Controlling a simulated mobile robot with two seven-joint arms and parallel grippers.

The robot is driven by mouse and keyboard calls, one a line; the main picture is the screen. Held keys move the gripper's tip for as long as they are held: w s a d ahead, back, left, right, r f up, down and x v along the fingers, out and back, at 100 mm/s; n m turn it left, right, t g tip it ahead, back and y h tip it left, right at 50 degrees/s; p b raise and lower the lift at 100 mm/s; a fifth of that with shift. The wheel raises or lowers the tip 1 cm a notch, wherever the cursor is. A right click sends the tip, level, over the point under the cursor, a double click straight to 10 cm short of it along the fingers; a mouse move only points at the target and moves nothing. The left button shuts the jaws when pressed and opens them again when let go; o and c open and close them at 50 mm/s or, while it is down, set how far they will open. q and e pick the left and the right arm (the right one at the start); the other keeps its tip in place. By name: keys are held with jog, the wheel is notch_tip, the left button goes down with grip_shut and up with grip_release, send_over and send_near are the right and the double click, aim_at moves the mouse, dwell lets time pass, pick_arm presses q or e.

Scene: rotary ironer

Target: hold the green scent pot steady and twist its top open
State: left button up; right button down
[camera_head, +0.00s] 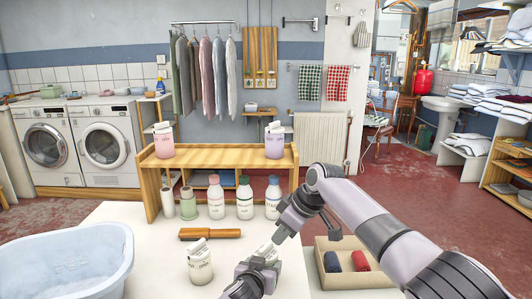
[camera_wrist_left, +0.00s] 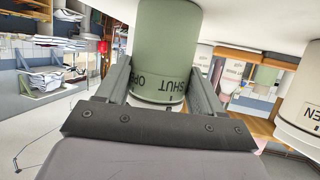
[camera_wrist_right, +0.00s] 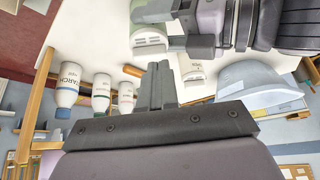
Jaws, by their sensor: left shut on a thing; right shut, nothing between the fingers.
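The green scent pot (camera_wrist_left: 165,50) is gripped between the fingers of my left gripper (camera_wrist_left: 160,92); SHUT and OPEN lettering and a dark mark show near its rim. Its pale slotted top (camera_wrist_right: 150,38) shows in the right wrist view and also in the head view (camera_head: 266,250), where the left gripper hides most of the body. My right gripper (camera_head: 279,236) is shut and empty, just beyond the top in the head view. In the right wrist view its closed fingers (camera_wrist_right: 157,68) are near the top; I cannot tell whether they touch it.
A cream pot (camera_head: 200,268) stands left of my left gripper, near a wooden-handled tool (camera_head: 210,233). Several bottles (camera_head: 245,200) line the wooden shelf unit (camera_head: 220,155), which carries pink and purple pots. A blue basin (camera_head: 70,260) is at left, an open box (camera_head: 335,245) at right.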

aim_at(271, 262)
jog(key=shift+f, duration=2.7)
jog(key=shift+s+d, duration=0.25)
jog(key=shift+s, duration=0.05)
notch_tip(271, 262, up, 6)
jog(key=shift+w+a+f, duration=0.15)
jog(key=shift+f, duration=1.35)
jog(key=shift+w+a+f, duration=0.15)
jog(key=shift+f, duration=1.3)
jog(key=shift+s+d+f, duration=0.1)
jog(key=shift+s+d, duration=0.15)
jog(key=shift+d, duration=0.05)
